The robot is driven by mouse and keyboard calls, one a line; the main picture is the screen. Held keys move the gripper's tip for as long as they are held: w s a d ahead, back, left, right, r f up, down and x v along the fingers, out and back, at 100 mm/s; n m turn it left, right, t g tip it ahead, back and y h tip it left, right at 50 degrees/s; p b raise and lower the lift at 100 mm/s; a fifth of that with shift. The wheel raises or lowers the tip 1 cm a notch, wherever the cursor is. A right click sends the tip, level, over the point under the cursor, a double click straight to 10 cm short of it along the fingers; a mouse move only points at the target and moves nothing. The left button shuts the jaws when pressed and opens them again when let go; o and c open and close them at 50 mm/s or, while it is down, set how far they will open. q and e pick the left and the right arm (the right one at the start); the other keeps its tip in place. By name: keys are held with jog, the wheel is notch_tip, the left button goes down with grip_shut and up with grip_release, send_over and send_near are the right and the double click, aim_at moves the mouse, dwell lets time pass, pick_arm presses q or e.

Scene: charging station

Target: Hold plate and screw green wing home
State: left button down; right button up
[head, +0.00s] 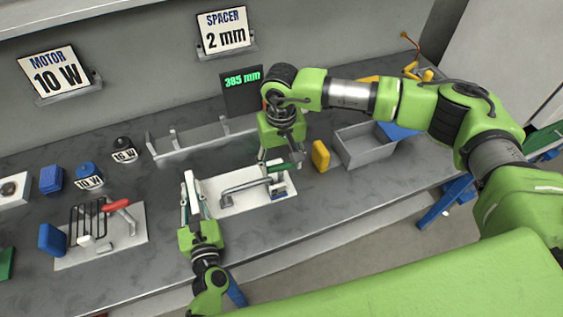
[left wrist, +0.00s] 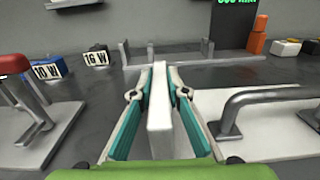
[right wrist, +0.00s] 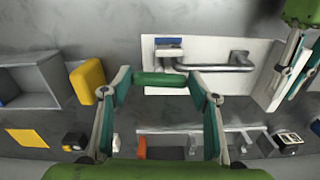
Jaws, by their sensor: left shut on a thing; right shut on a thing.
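The white plate (head: 224,206) lies on the bench and carries a grey bent metal bar; it also shows in the right wrist view (right wrist: 195,79). My left gripper (head: 190,186) is shut on a white upright piece at the plate's left end (left wrist: 158,110). The green wing (right wrist: 160,79) is a short rounded bar lying crosswise near one end of the plate, beside a small blue-topped block (right wrist: 168,44). My right gripper (head: 280,161) comes from above and is shut on the green wing, with one fingertip at each end. The wing's underside and any thread are hidden.
A yellow block (head: 320,155) and a grey bin (head: 368,150) stand right of the plate. A grey bracketed rail (head: 205,139) and a display reading 385 mm (head: 242,78) are behind. A second white plate with a red-handled clamp (head: 118,205) lies left.

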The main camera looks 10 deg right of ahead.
jog(key=m, duration=0.4)
jog(key=shift+a, duration=0.1)
jog(key=m, duration=0.4)
jog(key=shift+w+a+m, duration=0.1)
jog(key=shift+a+m, duration=0.05)
jog(key=shift+m, duration=0.25)
jog(key=m, duration=0.4)
jog(key=shift+w+m, duration=0.1)
jog(key=shift+m, duration=0.2)
jog(key=m, duration=0.4)
jog(key=shift+w+a, duration=0.1)
jog(key=shift+w, duration=0.05)
jog(key=m, duration=0.5)
jog(key=shift+w, duration=0.1)
jog(key=m, duration=0.4)
jog(key=shift+w+m, duration=0.15)
jog(key=shift+m, duration=0.15)
jog(key=m, duration=0.4)
jog(key=shift+w+d+m, duration=0.1)
jog(key=shift+d+m, duration=0.05)
jog(key=shift+m, duration=0.85)
jog(key=shift+d+m, duration=0.15)
jog(key=shift+m, duration=0.85)
